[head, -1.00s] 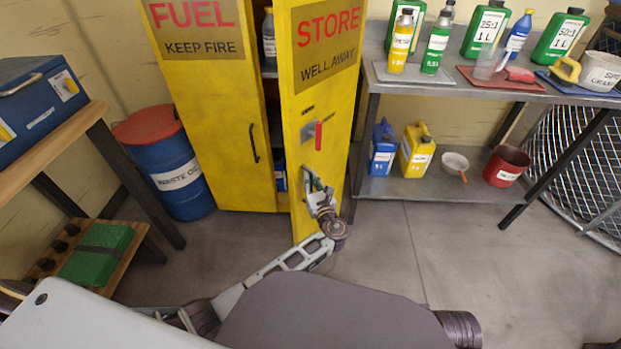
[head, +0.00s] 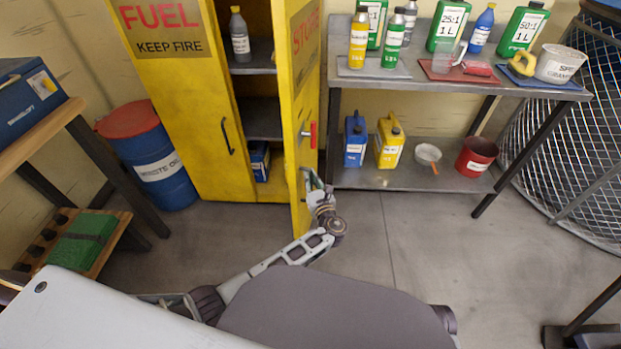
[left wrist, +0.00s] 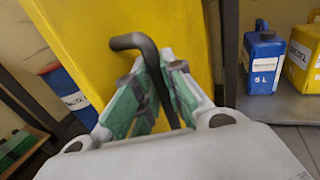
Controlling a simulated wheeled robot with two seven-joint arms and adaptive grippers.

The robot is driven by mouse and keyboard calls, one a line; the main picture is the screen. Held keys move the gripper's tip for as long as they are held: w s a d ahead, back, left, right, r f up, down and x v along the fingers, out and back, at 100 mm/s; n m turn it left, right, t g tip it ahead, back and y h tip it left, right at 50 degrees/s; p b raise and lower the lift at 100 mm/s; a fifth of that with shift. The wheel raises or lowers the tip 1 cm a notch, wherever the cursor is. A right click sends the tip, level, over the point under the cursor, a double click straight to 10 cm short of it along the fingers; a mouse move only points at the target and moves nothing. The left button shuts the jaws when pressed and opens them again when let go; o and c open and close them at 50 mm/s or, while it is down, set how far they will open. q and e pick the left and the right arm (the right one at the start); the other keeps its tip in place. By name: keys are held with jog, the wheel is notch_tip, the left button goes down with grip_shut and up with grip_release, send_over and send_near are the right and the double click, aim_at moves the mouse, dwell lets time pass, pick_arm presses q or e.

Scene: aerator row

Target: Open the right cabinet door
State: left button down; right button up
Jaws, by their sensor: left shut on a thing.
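The yellow fuel store cabinet stands at the back left in the head view. Its left door (head: 172,125) is shut and has a black bar handle (head: 227,137). Its right door (head: 300,95) stands open, swung out toward me and seen at a steep angle, with a red lever (head: 313,135) on it. My left gripper (head: 311,180) is at the door's lower outer face. In the left wrist view my left gripper (left wrist: 152,95) has its green-padded fingers shut on the black right door handle (left wrist: 140,44). My right gripper is not in view.
Inside the cabinet are a grey bottle (head: 239,36) and a blue box (head: 260,162). A metal bench (head: 450,82) with bottles and cans stands right of the door. A blue drum (head: 160,165) stands left. The floor in front is clear.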

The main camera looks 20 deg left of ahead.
pick_arm(q)
jog(key=shift+d+f, duration=0.15)
jog(key=shift+d, duration=0.05)
dwell(0.3)
jog(key=c, duration=1.5)
grip_release()
jog(key=shift+r, duration=0.3)
